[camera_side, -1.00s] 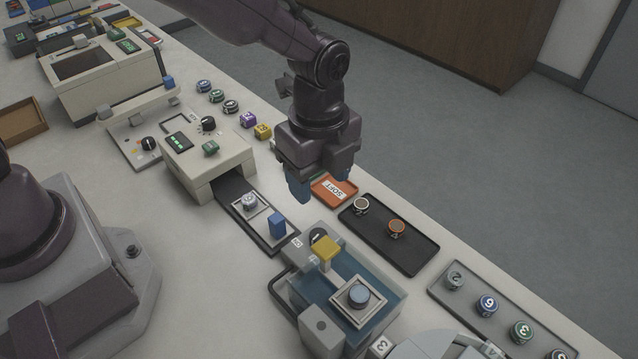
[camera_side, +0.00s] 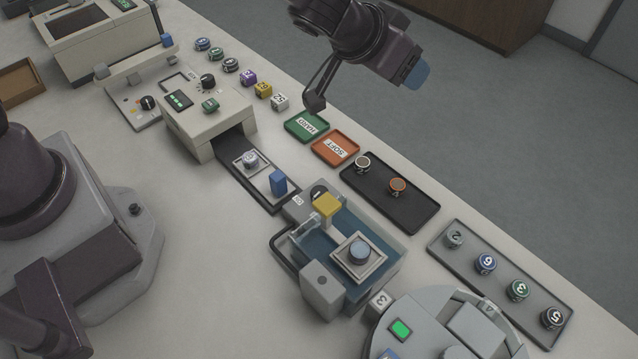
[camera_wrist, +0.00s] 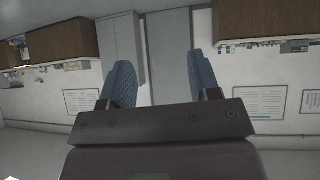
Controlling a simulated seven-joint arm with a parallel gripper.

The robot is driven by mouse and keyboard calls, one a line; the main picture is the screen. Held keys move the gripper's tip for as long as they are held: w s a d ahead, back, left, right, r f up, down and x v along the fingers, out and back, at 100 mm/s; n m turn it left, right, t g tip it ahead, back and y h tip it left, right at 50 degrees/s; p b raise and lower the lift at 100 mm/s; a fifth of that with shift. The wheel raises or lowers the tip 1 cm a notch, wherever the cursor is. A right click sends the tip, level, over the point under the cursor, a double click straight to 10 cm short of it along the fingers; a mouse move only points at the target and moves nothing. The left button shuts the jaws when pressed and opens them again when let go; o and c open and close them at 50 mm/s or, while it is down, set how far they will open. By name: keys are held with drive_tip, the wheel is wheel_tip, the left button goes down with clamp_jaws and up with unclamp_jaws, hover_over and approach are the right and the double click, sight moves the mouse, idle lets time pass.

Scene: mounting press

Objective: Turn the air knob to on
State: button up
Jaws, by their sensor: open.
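Three black knobs show in the side view: one on the small panel (camera_side: 148,103), one on top of the beige unit (camera_side: 207,81), and one on the blue-grey press (camera_side: 320,191) behind its yellow cap. The labels are too small to read, so I cannot tell which is the air knob. My gripper (camera_side: 415,75) is raised at the top, right of all three knobs and well apart from them, tilted outward over the floor side. In the wrist view my gripper (camera_wrist: 161,80) has its two blue fingers spread with nothing between them.
A green tray (camera_side: 291,123) and an orange tray (camera_side: 318,142) lie below my arm. A black tray (camera_side: 400,215) with two pucks and a grey tray (camera_side: 455,258) with several pucks line the right edge. A round grey machine (camera_side: 450,325) stands at the front. The bench's left middle is clear.

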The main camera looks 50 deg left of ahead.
drive_tip(key=a+n+y, duration=0.3)
drive_tip(key=a+n, duration=0.1)
drive_tip(key=n, duration=0.2)
drive_tip(key=n+g+h, duration=0.1)
drive_tip(key=n+g, duration=0.8)
drive_tip(key=n, duration=0.3)
approach(320, 191)
wheel_tip(320, 191, down, 9)
drive_tip(key=shift+w+a+f, duration=0.1)
drive_tip(key=shift+a, duration=0.05)
drive_tip(key=c, duration=0.9)
